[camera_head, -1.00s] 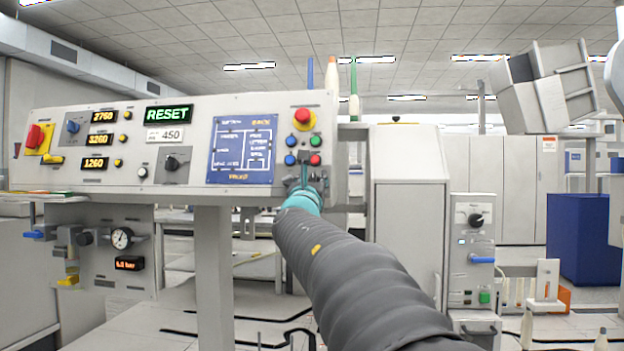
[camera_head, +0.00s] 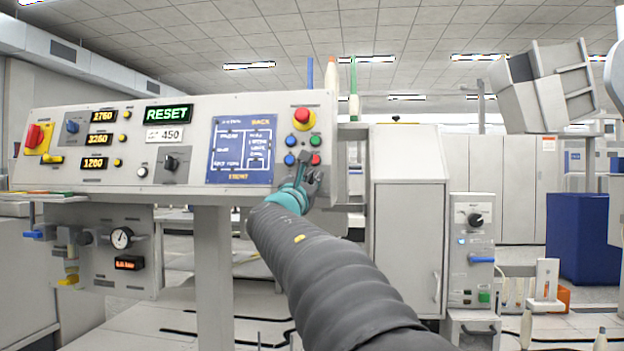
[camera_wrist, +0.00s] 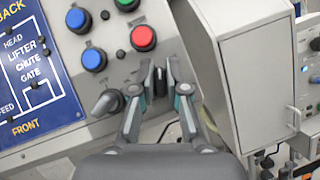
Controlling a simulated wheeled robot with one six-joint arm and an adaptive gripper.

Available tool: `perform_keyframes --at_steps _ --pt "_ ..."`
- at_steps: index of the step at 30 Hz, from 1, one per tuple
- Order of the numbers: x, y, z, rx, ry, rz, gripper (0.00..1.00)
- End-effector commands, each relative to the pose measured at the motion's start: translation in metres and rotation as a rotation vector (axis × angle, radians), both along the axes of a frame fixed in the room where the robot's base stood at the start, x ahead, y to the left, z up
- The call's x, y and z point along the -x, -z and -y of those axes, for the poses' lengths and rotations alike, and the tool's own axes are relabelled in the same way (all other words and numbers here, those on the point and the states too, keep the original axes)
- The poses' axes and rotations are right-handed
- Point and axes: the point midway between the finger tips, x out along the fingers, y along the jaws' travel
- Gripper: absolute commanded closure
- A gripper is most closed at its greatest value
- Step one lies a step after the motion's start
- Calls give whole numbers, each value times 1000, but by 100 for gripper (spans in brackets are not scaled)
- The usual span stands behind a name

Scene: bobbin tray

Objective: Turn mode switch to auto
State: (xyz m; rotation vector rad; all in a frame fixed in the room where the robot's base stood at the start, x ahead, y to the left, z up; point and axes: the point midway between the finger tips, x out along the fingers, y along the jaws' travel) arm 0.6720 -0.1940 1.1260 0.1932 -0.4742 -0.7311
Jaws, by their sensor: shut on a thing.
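The mode switch (camera_wrist: 161,83) appears as a narrow dark knob below the red button, mostly hidden between my fingers; its label and pointer are not readable. My gripper (camera_wrist: 161,75) is shut on it at the lower right of the control panel. In the head view my gripper (camera_head: 308,173) covers this corner of the panel (camera_head: 130,190). A grey pointer knob (camera_wrist: 106,101) sits just left of my left finger, below a blue button.
A red button (camera_wrist: 143,38) and blue button (camera_wrist: 95,60) lie just above my fingers. A red emergency stop (camera_head: 303,116) is higher up. A grey cabinet (camera_head: 408,220) stands close on the right. A blue screen (camera_head: 242,150) is left of the buttons.

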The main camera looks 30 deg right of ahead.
Motion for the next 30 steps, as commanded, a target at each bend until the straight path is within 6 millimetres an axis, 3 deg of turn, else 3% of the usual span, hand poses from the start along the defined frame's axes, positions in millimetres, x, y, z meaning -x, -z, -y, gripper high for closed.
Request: perform_keyframes --at_steps 15,30 --pt "-1 -1 -1 -295 87 199 100" --pt "0 0 0 -365 109 247 100"
